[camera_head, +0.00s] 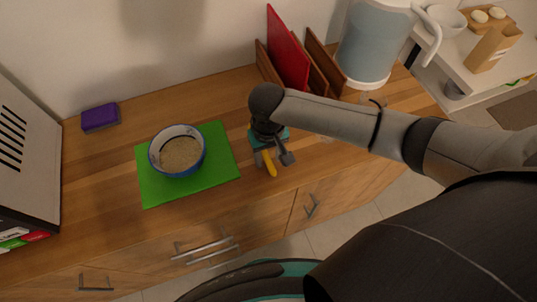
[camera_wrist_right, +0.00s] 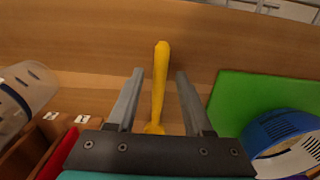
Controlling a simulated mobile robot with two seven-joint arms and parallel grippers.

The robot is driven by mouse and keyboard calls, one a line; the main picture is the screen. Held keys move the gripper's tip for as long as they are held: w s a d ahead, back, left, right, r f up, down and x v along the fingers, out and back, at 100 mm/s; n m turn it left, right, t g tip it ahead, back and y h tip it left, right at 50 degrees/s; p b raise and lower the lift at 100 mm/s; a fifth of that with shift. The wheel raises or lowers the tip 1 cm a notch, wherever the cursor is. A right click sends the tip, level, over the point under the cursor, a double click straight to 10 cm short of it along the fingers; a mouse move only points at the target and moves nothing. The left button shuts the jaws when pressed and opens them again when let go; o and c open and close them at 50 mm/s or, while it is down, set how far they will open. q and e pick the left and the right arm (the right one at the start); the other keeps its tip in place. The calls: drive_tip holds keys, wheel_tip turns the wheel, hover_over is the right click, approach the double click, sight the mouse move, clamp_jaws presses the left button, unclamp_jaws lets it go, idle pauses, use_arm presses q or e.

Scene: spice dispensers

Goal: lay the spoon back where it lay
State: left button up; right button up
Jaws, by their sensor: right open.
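The yellow spoon (camera_head: 270,168) is on or just above the wooden counter, right of the green mat. In the right wrist view its yellow handle (camera_wrist_right: 159,85) runs between the two fingers, with a visible gap on each side. Its other end is hidden by the gripper body. My right gripper (camera_head: 272,158) is open, reaching down over the spoon with a finger on either side; the fingers also show in the wrist view (camera_wrist_right: 160,72). My left gripper is not in view.
A blue-rimmed bowl (camera_head: 178,131) of brownish contents stands on the green mat (camera_head: 220,170). A purple sponge (camera_head: 100,117) lies at the back left. Red and brown boards (camera_head: 287,50) and a kettle-like jug (camera_head: 372,45) stand behind my arm. Bare counter lies between mat and boards.

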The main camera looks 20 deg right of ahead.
wheel_tip(320, 180, up, 12)
drive_tip(key=p, duration=0.3)
drive_tip(key=shift+r, duration=0.2)
drive_tip(key=shift+a, duration=0.1)
